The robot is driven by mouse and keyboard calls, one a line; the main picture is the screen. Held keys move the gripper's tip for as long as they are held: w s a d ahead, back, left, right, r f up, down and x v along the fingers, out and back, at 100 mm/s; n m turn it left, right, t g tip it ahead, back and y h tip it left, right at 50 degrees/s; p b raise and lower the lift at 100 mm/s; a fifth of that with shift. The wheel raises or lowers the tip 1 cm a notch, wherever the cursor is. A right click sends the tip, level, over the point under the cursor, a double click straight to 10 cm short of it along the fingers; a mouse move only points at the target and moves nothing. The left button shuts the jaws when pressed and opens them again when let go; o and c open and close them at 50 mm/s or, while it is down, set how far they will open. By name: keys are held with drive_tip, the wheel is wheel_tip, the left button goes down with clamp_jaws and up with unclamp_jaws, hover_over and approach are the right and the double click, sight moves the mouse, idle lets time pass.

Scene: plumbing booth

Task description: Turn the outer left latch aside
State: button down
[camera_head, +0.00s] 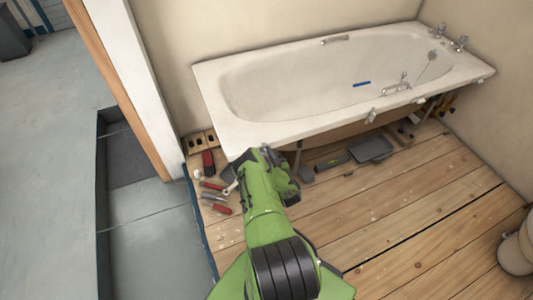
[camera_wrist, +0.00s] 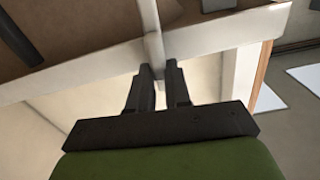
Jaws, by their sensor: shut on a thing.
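The pale, narrow outer left latch (camera_wrist: 152,38) shows in the wrist view as a bar crossing a whitish rail. My gripper (camera_wrist: 158,70) has its two dark fingers close together on the lower end of this bar. In the head view my green arm reaches to the near left corner of the white bathtub (camera_head: 222,110). There the wrist hides the latch and my fingertips. Two other small pale fittings, one (camera_head: 371,117) and another (camera_head: 418,101), sit along the tub's front edge, farther right.
Hand tools (camera_head: 213,186) lie on the wooden floor left of my arm. A grey dustpan-like tray (camera_head: 371,149) and more tools lie under the tub's front edge. A blue item (camera_head: 362,84) lies in the tub. The wooden floor (camera_head: 400,215) at right is mostly clear.

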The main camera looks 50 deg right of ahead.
drive_tip(key=shift+s+d+f+m+p, duration=0.25)
drive_tip(key=shift+m+p, duration=0.4)
drive_tip(key=shift+m, duration=2.15)
drive_tip(key=shift+s+d+f+m+p, duration=0.1)
drive_tip(key=shift+d+f+m+p, duration=0.3)
drive_tip(key=shift+m, duration=2.4)
drive_tip(key=shift+s+d+f+m+p, duration=0.1)
drive_tip(key=shift+f+m+p, duration=0.5)
drive_tip(key=shift+m, duration=2.2)
drive_tip(key=shift+r, duration=0.3)
drive_tip(key=c, duration=1.1)
unclamp_jaws()
